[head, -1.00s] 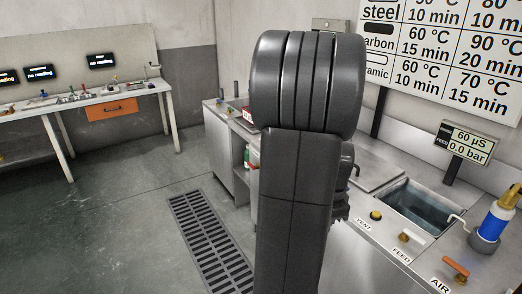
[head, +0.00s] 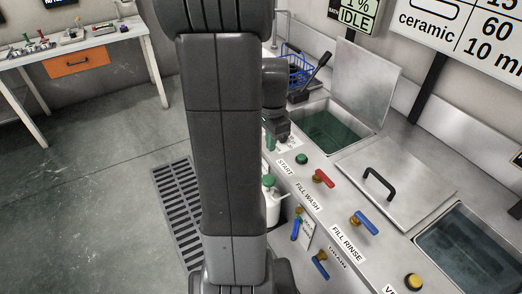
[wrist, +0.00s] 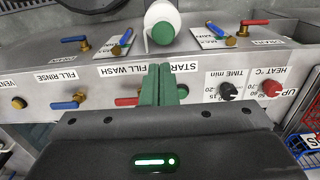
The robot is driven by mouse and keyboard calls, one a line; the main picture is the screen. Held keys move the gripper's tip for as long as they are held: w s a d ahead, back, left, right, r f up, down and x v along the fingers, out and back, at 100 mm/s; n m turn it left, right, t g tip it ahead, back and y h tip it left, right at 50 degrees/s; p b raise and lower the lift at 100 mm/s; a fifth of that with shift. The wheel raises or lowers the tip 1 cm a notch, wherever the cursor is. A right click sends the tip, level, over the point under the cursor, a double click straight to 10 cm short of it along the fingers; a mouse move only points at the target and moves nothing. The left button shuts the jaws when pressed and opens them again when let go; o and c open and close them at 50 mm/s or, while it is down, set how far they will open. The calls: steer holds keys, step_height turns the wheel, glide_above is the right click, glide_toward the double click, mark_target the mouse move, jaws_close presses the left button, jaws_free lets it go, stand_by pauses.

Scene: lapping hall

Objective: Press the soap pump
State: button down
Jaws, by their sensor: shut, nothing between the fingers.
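The soap pump is a white bottle (head: 272,208) with a green top, beside the front of the steel counter in the head view, partly hidden by my arm. In the wrist view the white bottle (wrist: 163,14) shows at the top middle, its green top (wrist: 163,33) towards my fingers. My gripper (wrist: 163,72) has its green fingers together, with nothing between them. It appears in front of the START label and apart from the green top. In the head view my gripper (head: 271,142) is near the counter's front edge, partly hidden by my arm.
The steel counter carries a green START button (head: 302,158), a red-handled FILL WASH valve (head: 323,178) and a blue-handled FILL RINSE valve (head: 364,222). More valves sit on its front. An open tank (head: 335,128) and a lidded one (head: 395,185) lie behind. A floor grate (head: 177,205) is at left.

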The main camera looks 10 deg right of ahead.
steer(key=shift+w+r, duration=0.1)
steer(key=shift+w, duration=0.2)
steer(key=shift+s, duration=0.1)
step_height(320, 180, down, 14)
steer(key=shift+f+p, duration=0.1)
steer(key=shift+p, duration=0.4)
stand_by(0.5)
step_height(320, 180, down, 3)
steer(key=b, duration=0.3)
steer(key=shift+s, duration=0.1)
